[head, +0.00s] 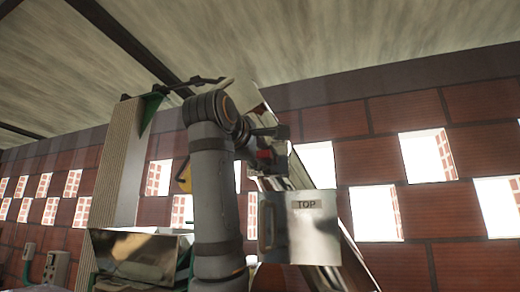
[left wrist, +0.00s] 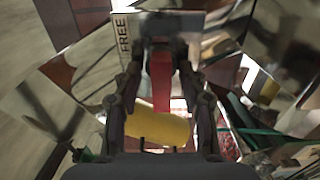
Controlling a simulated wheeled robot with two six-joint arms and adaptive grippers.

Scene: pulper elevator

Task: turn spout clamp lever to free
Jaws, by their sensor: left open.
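The red spout clamp lever (left wrist: 160,82) shows in the left wrist view, running down the middle between the two fingers of my open left gripper (left wrist: 161,68). I cannot tell whether either finger touches it. A plate lettered FREE (left wrist: 122,36) is just left of the lever's upper end. My arm and gripper hide much of the clamp there. My right gripper is not in view.
A yellow cylindrical part (left wrist: 158,126) lies below the lever in the left wrist view. In the head view, a metal box marked TOP (head: 300,228) is below the gripper, a shiny metal hopper (head: 138,252) at lower left, and a pale upright column (head: 118,165) left of my arm.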

